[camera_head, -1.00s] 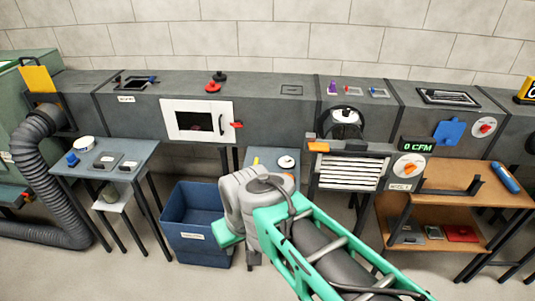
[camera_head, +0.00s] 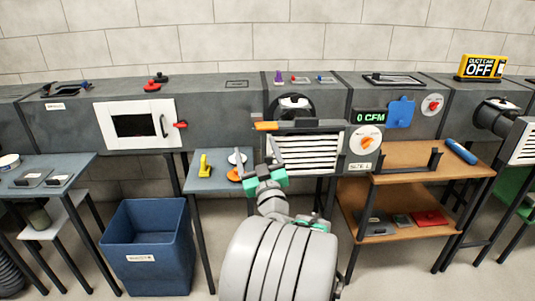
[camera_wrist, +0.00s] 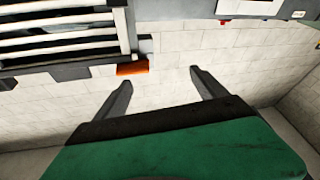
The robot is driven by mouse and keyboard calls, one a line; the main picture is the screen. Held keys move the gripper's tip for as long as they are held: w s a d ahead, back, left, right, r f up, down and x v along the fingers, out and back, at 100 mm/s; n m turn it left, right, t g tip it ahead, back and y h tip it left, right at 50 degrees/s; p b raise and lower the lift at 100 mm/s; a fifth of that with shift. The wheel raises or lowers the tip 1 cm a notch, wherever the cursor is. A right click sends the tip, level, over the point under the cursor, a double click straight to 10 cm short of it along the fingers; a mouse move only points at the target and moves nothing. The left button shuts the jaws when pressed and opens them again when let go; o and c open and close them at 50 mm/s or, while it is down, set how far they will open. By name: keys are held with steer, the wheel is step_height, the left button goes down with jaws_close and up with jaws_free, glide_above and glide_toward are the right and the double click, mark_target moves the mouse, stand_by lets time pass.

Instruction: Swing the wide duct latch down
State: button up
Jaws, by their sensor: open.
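An orange latch bar (camera_head: 266,126) lies level at the upper left of a slatted white grille (camera_head: 308,153) on the grey duct. It also shows in the wrist view (camera_wrist: 132,69), beside the grille (camera_wrist: 65,30). A red latch handle (camera_head: 180,125) sits at the right edge of a white-framed duct door (camera_head: 134,123). I cannot tell by name which one is the wide duct latch. My gripper (camera_head: 263,168) is in front of the grille's lower left, below the orange bar. In the wrist view its two fingers (camera_wrist: 158,82) are apart with nothing between them.
A small blue table (camera_head: 212,181) with a yellow item (camera_head: 205,166) stands left of my gripper. A blue bin (camera_head: 148,246) stands on the floor. A wooden bench (camera_head: 415,160) is at right, below a 0 CFM display (camera_head: 369,116). Bare wall is above the duct.

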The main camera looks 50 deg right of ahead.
mark_target(267, 128)
steer(key=s+d+m+g+h, duration=0.1)
steer(key=s+d+m+h, duration=0.1)
steer(key=s+d+h, duration=0.15)
steer(key=shift+y, duration=0.45)
steer(key=p+x, duration=0.1)
steer(key=x, duration=0.1)
steer(key=p+x, duration=0.1)
steer(key=x, duration=0.1)
steer(key=p+x, duration=0.1)
steer(key=x, duration=0.1)
steer(key=shift+w+a+r+p, duration=0.1)
steer(key=shift+w+r+p, duration=0.15)
steer(key=shift+r+p, duration=0.2)
steer(key=shift+w, duration=0.25)
